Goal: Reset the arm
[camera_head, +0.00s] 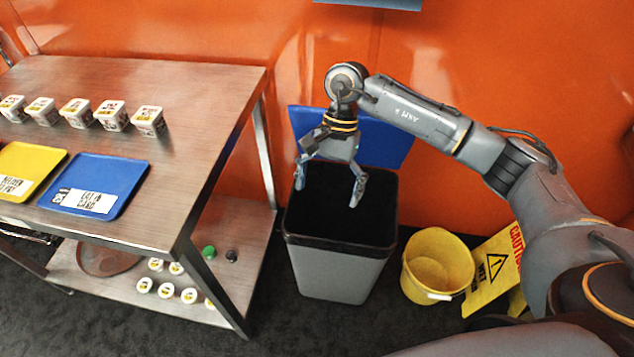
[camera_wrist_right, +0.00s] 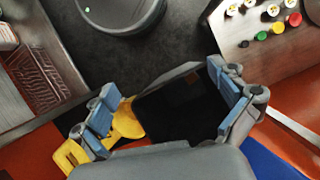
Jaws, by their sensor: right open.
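My right gripper (camera_head: 328,184) is open and empty above the mouth of a grey bin (camera_head: 338,268) with a black rim. Its arm comes in from the right in the head view. In the right wrist view the two blue-padded fingers of my right gripper (camera_wrist_right: 170,112) are spread wide, with the dark inside of the bin (camera_wrist_right: 180,105) between and beyond them. My left gripper is not in either view.
A steel table (camera_head: 210,100) at left holds several white tubs (camera_head: 148,121), a yellow tray (camera_head: 28,168) and a blue tray (camera_head: 98,184). A yellow bucket (camera_head: 437,265) and yellow wet-floor sign (camera_head: 492,270) stand right of the bin. An orange wall (camera_head: 480,60) is behind.

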